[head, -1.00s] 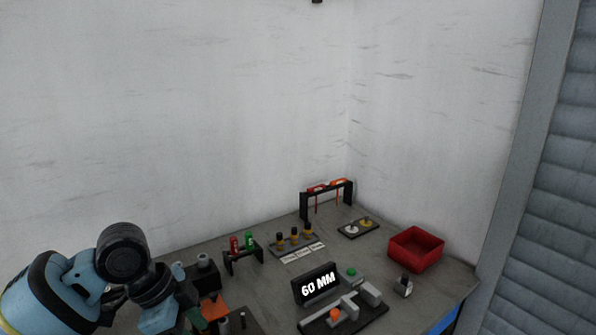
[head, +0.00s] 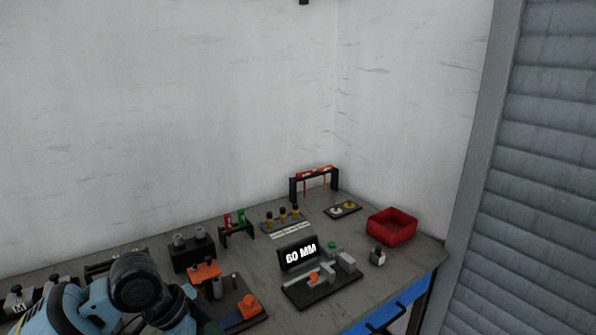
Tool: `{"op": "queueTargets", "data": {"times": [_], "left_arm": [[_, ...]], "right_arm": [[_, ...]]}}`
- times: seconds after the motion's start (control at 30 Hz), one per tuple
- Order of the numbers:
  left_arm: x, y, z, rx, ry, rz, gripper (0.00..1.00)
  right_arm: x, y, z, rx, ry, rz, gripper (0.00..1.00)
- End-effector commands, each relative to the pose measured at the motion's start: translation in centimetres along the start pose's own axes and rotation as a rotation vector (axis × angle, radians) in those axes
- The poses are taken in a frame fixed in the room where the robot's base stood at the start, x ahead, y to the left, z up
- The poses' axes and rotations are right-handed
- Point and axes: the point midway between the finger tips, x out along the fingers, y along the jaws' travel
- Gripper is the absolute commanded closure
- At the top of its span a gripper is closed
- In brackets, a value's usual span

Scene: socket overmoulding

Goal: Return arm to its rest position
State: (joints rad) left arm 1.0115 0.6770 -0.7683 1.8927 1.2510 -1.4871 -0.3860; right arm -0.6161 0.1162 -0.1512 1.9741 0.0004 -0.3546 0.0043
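My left arm comes in at the lower left of the head view, blue with black joints, in front of the workbench (head: 362,293). Its gripper is not clearly visible; the arm's own links and the bottom edge of the picture hide it. My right arm and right gripper do not show.
Blue drawers (head: 402,303) are below; a shutter (head: 540,180) stands right.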

Motion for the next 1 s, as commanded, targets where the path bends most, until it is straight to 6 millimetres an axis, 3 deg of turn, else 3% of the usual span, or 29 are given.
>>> {"op": "queueTargets", "data": {"times": [0.27, 0.57, 0.77, 1.0], "left_arm": [[7.2, 2.1, 0.6, -0.158, 0.154, -0.050, 0.59], [14.2, 5.3, 3.8, -0.409, 0.317, -0.167, 0.59], [17.4, 8.3, 7.6, -0.575, 0.375, -0.265, 0.59], [19.8, 13.6, 14.0, -0.757, 0.386, -0.411, 0.59]], "right_arm": [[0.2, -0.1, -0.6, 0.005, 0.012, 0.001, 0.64], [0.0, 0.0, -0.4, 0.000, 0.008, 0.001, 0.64], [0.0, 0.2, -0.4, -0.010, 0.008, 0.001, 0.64], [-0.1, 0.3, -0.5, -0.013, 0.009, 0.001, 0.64]]}}
